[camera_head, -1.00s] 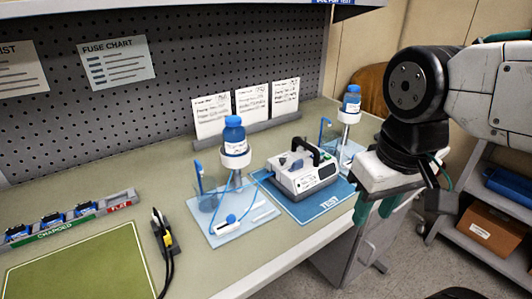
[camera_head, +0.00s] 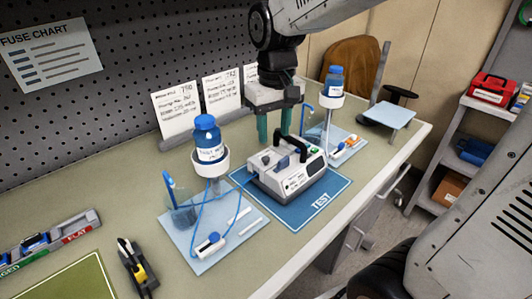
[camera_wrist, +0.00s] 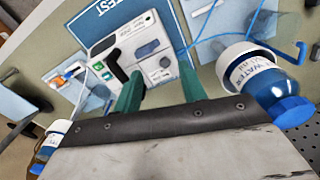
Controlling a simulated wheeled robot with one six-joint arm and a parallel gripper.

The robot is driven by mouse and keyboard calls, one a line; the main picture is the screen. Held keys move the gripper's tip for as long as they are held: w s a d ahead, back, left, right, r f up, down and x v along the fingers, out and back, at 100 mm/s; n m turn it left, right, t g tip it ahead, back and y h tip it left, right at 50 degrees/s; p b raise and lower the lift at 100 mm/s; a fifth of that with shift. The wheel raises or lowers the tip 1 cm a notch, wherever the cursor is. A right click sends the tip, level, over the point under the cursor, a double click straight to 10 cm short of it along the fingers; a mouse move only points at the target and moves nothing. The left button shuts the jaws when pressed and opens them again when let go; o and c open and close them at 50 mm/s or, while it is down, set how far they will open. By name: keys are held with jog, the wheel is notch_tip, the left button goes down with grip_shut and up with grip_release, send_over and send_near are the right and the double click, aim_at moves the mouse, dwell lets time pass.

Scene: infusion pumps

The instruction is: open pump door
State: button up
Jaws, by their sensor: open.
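The white pump (camera_head: 290,178) stands on the blue TEST mat (camera_head: 318,205), with a black handle (camera_head: 294,143) and blue parts on top. I cannot tell which part is its door or how it stands. My gripper (camera_head: 274,138) points down with its two green fingers apart and empty, just above and behind the pump in the head view. In the wrist view, the pump (camera_wrist: 150,45) lies beyond and between the fingers (camera_wrist: 158,68), its buttons and dark handle showing. I see no clear contact between fingers and pump.
Paper cards (camera_head: 178,112) stand behind. The bench front edge is clear.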

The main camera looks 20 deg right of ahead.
aim_at(266, 158)
jog(key=w, duration=0.1)
jog(key=f, duration=0.1)
jog(key=w, duration=0.1)
jog(key=shift+w+a+f, duration=0.15)
jog(key=shift+w+a, duration=0.15)
jog(key=shift+w+f, duration=0.2)
jog(key=shift+f, duration=0.1)
notch_tip(266, 158, down, 7)
jog(key=shift+f, duration=0.2)
grip_shut()
